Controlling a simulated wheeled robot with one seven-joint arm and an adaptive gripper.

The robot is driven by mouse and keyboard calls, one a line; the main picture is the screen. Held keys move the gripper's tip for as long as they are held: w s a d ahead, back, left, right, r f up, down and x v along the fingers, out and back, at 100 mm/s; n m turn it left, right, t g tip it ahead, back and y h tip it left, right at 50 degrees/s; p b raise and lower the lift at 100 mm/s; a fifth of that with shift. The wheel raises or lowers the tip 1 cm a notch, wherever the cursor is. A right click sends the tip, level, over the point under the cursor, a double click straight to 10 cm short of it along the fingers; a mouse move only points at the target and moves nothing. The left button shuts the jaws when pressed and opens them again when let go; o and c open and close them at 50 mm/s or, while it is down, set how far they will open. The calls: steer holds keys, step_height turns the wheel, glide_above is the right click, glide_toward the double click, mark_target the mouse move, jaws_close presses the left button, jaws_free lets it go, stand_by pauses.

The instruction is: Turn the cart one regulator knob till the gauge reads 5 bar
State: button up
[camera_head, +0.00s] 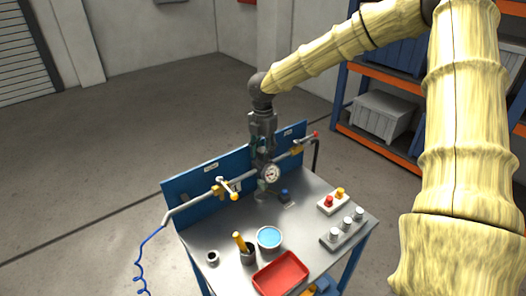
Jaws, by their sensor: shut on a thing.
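The cart (210,240) has a grey top and a blue back panel (200,185). A pipe line runs along the panel, with a yellow-handled valve (228,188) at left and another valve (304,146) with a red end at right. The round white gauge (271,174) faces me in the middle of the line; its needle is too small to read. My gripper (262,158) points down just above and behind the gauge. It is shut on the regulator knob, which is mostly hidden by the fingers.
On the cart top are a red tray (281,275), a blue-filled round tin (269,238), a dark cup (248,254) with a yellow-handled tool, a box with red and yellow buttons (333,201) and a grey block with several pegs (343,234). A blue hose (141,265) hangs at left. Shelving (385,145) stands behind at right.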

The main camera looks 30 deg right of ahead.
steer(key=m+b, duration=0.1)
steer(key=m, duration=0.3)
steer(key=shift+w+r+m, duration=0.1)
steer(key=shift+w+m, duration=0.05)
steer(key=shift+m, duration=0.15)
steer(key=m+b, duration=0.1)
steer(key=m, duration=0.2)
steer(key=shift+m, duration=0.3)
steer(key=m+b, duration=0.1)
steer(key=m, duration=0.3)
steer(key=shift+m+b, duration=0.65)
steer(key=shift+m, duration=1.15)
steer(key=o, duration=1)
steer(key=shift+o, duration=0.2)
